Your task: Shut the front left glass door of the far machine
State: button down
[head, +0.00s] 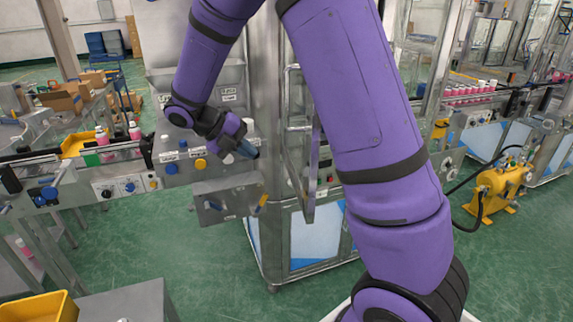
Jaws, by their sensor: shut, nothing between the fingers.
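My gripper (248,150) is at the left of centre, at the end of my purple arm. Its fingers are shut and empty, in front of a control panel and left of the metal corner post. A metal-framed glass door (313,165) stands swung out from the machine (268,110), seen nearly edge-on, right of the post. My gripper is to its left and apart from it. My upper arm hides the right side of the door opening. I cannot tell for sure whether this is the door named.
A grey control box (228,195) juts out below my gripper. A conveyor (70,158) with pink bottles runs left. Another bottle line (470,92) and a yellow pump (497,185) are at the right. Green floor is clear at the lower left of the cabinet.

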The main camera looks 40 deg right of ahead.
aim_at(301, 175)
jog(key=x, duration=0.4)
jog(key=r+x, duration=0.1)
jog(key=x, duration=0.3)
jog(key=d+x, duration=0.1)
jog(key=x, duration=0.3)
jog(key=shift+s+d+r, duration=0.15)
jog(key=shift+s+r, duration=0.1)
jog(key=shift+s, duration=0.05)
jog(key=shift+s+d, duration=0.25)
jog(key=shift+d, duration=0.25)
